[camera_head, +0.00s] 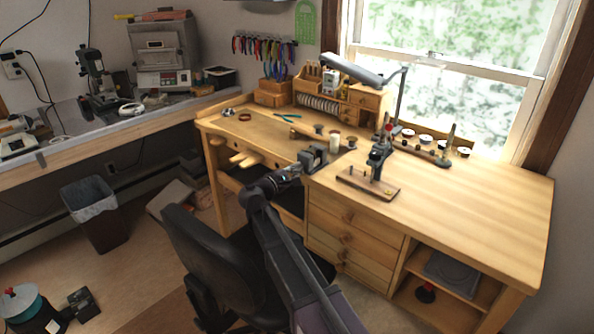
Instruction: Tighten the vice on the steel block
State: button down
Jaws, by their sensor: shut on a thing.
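The vice (313,158) is a small dark grey block-like tool at the front edge of the wooden workbench, near the middle of the view. A steel block cannot be told apart from the vice's grey jaws at this size. My gripper (294,171) is at the near left side of the vice, at the end of my arm reaching up from the bottom. It is shut on the vice's handle, which is mostly hidden by the fingers.
The workbench (480,200) has clear top at right. A small press on a wooden base (362,187) stands right of the vice. Small pots (335,142) and pliers (287,118) lie behind. A black chair (205,255) stands close left of my arm.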

aim_at(291, 173)
jog(key=shift+m, duration=1.4)
jog(key=c, duration=0.7)
grip_release()
jog(key=shift+o, duration=0.2)
jog(key=shift+s, duration=0.1)
jog(key=shift+v, duration=3.75)
